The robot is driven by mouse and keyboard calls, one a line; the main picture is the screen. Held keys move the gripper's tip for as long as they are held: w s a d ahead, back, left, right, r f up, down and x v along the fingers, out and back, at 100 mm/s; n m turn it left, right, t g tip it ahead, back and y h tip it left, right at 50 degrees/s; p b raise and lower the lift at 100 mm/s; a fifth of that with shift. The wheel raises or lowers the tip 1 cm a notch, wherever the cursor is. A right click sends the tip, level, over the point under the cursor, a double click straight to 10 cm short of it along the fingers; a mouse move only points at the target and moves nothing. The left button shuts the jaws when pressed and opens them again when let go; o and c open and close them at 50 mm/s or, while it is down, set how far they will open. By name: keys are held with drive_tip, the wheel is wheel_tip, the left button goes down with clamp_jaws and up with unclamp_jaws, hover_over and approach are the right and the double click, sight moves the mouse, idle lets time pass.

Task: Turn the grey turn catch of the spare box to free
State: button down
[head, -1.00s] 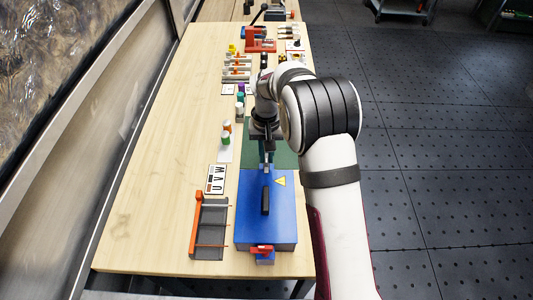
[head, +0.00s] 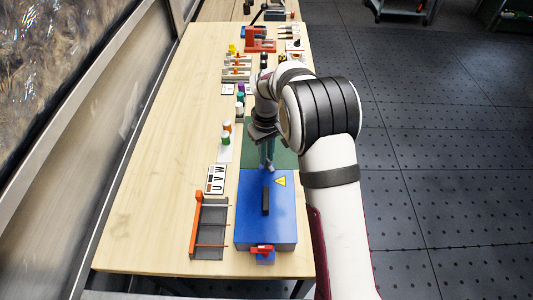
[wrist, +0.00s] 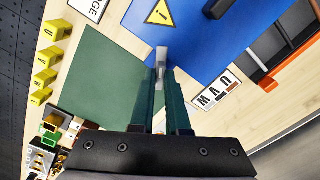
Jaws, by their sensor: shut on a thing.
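The blue spare box (head: 250,205) stands at the near end of the bench, with a black handle (head: 265,200) on its lid and a yellow warning triangle. Its grey turn catch (wrist: 161,56) is at the box's far edge, between the fingertips in the wrist view. My gripper (wrist: 161,75) is shut on the catch, and its green fingers reach down to the box's edge. In the head view my gripper (head: 268,167) is at the same far edge, and the catch is mostly hidden there. Whether the catch stands at free cannot be read.
A green mat (head: 284,157) lies beyond the box. A red latch (head: 261,249) is on the box's near side. A grey tray with an orange side (head: 210,225) and a UVW card (head: 215,179) lie to the left. Small bottles stand farther back. The bench's left part is clear.

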drive_tip(key=n, duration=1.1)
drive_tip(key=shift+n, duration=0.4)
idle(0.4)
drive_tip(key=c, duration=0.9)
unclamp_jaws()
wheel_tip(320, 180, up, 16)
drive_tip(key=shift+f, duration=0.1)
